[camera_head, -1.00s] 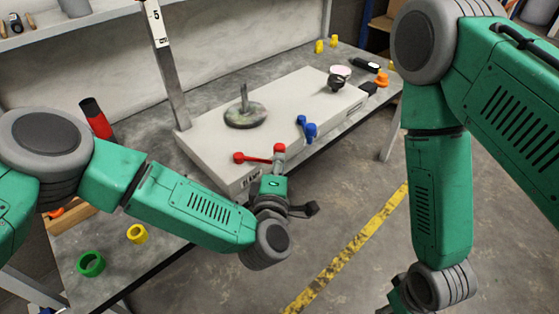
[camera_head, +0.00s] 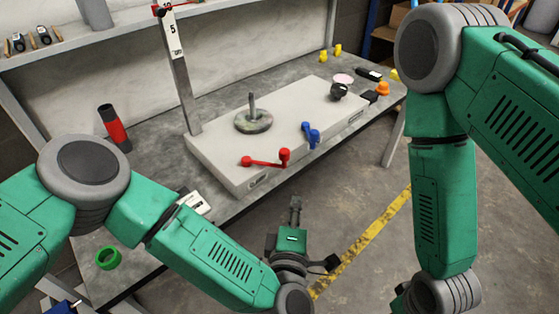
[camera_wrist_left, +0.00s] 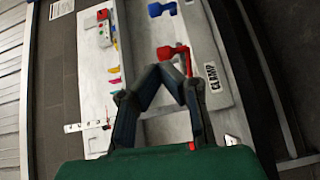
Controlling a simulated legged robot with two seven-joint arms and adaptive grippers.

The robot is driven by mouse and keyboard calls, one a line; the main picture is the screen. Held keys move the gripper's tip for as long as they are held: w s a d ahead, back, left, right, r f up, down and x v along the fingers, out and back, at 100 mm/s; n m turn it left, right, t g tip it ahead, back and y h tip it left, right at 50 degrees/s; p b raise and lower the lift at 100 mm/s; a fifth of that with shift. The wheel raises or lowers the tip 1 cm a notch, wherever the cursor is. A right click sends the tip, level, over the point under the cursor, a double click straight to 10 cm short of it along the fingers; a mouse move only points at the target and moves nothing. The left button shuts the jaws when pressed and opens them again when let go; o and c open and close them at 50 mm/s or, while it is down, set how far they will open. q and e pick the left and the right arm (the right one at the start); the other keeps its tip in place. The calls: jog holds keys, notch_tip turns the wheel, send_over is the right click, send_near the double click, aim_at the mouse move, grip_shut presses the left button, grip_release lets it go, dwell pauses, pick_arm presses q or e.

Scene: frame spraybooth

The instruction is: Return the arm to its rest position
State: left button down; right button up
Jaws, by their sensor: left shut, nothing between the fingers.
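My left gripper (camera_head: 295,205) is shut and empty. It is in front of the bench's front edge, with the floor behind it in the head view. Its closed fingertips also show in the left wrist view (camera_wrist_left: 162,70). The red clamp handle (camera_head: 266,163) lies on the front of the white fixture base (camera_head: 215,160), apart from the gripper. In the wrist view the red handle (camera_wrist_left: 183,53) appears just beyond the fingertips. My right arm hangs at the right of the head view; its gripper is out of sight.
A blue clamp handle (camera_head: 310,134) and a round disc with an upright pin (camera_head: 253,121) are on the fixture base. A red-and-black cylinder (camera_head: 115,128) and a green ring (camera_head: 108,258) are on the bench. Open floor with a yellow stripe (camera_head: 375,240) lies in front.

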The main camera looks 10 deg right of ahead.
pick_arm(q)
jog(key=s+a+f+m+g+p, duration=0.2)
jog(key=s+a+f+m+g, duration=0.35)
jog(key=a, duration=0.35)
jog(key=s+a+f+m+g+p, duration=0.2)
jog(key=s+a+f+m+g, duration=0.35)
jog(key=a, duration=0.35)
jog(key=s+a+m+g+y, duration=0.1)
jog(key=s+a, duration=0.3)
jog(key=a, duration=0.3)
jog(key=s+a+r+m+g+y+p, duration=0.1)
jog(key=s+a+g+y, duration=0.1)
jog(key=a, duration=0.5)
jog(key=s+a+m+g+y, duration=0.1)
jog(key=s+a+g+y, duration=0.1)
jog(key=s+a, duration=0.3)
jog(key=shift+s+a+r+m, duration=0.3)
jog(key=shift+a+r, duration=0.05)
jog(key=shift+a, duration=0.85)
jog(key=shift+y, duration=0.3)
jog(key=shift+w, duration=0.1)
